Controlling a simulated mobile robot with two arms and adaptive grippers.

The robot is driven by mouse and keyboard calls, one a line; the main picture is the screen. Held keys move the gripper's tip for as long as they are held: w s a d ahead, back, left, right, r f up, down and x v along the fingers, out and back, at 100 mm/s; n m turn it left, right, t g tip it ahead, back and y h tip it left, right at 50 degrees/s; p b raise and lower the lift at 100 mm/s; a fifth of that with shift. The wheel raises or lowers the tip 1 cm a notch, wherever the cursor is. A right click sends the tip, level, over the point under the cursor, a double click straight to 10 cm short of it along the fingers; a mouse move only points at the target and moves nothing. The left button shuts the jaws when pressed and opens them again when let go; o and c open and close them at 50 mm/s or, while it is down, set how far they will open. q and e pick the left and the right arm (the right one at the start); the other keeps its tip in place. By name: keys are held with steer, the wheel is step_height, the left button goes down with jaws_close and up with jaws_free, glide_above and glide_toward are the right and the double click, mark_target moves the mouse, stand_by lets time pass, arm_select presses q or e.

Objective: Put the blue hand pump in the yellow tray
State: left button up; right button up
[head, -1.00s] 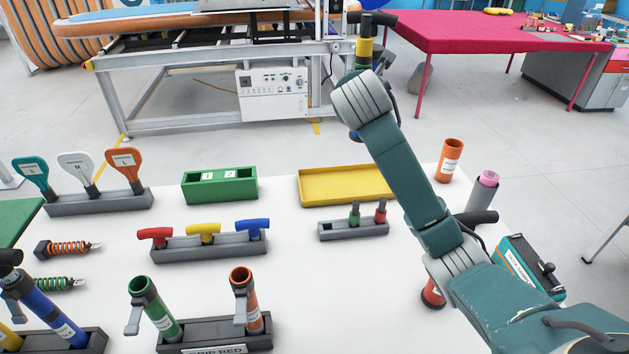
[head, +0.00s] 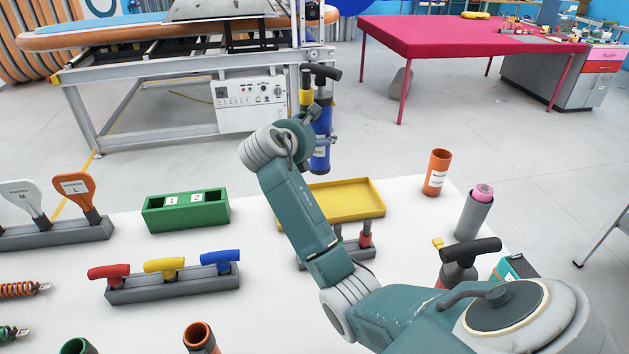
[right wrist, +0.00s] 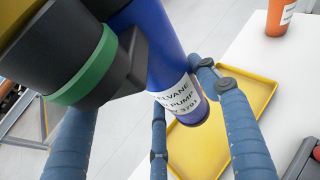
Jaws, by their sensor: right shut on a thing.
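The blue hand pump (head: 320,156) hangs roughly upright in my right gripper (head: 322,135), with its black handle on top. My right gripper is shut on it; my forearm and wrist partly hide the pump. The yellow tray (head: 348,202) lies on the white table, and its inside looks empty where it shows; my arm covers its left part. In the head view the pump is at the tray's back left. My left gripper is not in view.
A green box (head: 187,212) stands left of the tray. An orange cup (head: 437,172) and a grey tube (head: 474,215) stand to its right. In front are a rack with red, yellow and blue handles (head: 175,285) and a small grey rack (head: 350,250).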

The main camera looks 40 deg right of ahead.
step_height(320, 180, down, 13)
stand_by(0.5)
steer(key=shift+w+f, duration=0.1)
steer(key=shift+f, duration=0.05)
steer(key=o, duration=1.5)
steer(key=shift+f, duration=0.2)
steer(key=shift+c, duration=0.2)
steer(key=v, duration=1.2)
steer(key=shift+r, duration=0.15)
